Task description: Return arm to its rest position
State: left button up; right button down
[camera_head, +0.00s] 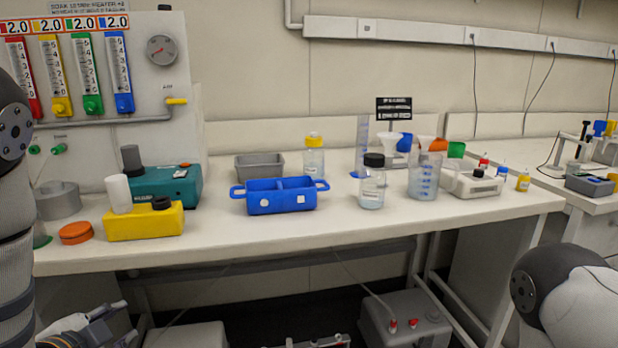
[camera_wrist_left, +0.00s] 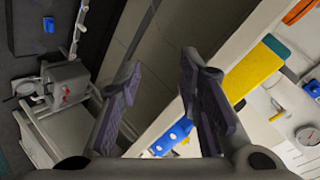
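My left gripper (camera_head: 98,328) is low at the bottom left of the head view, in front of the bench and below its top. In the left wrist view the left gripper (camera_wrist_left: 158,90) shows its two dark fingers well apart with nothing between them. My left arm (camera_head: 15,250) runs down the left edge of the head view. My right arm (camera_head: 565,295) shows only as a white and black link at the lower right; its gripper is outside the view.
The white bench (camera_head: 330,228) holds a blue two-part tray (camera_head: 282,203), a yellow block (camera_head: 145,224), a teal device (camera_head: 180,188), a black-capped bottle (camera_head: 372,190) and a beaker (camera_head: 424,180). Grey boxes (camera_head: 405,320) stand on the floor beneath. The front bench edge is near my left gripper.

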pick_arm(q)
jog(key=s+d+f+n+g, duration=0.3)
jog(key=s+f+g, duration=0.1)
jog(key=s+f, duration=0.5)
jog(key=s+d+f+n+g, duration=0.3)
jog(key=s+f+g, duration=0.1)
jog(key=s+f, duration=0.55)
jog(key=s+d+f+n+g, duration=0.1)
jog(key=s+d+n+g, duration=0.1)
jog(key=s, duration=0.6)
jog(key=s+d+f+n+g+h, duration=0.1)
jog(key=s+d+f+n+g, duration=0.1)
jog(key=s, duration=0.5)
jog(key=shift+s+d+g, duration=0.35)
jog(key=shift+s+g, duration=0.05)
jog(key=shift+g, duration=0.2)
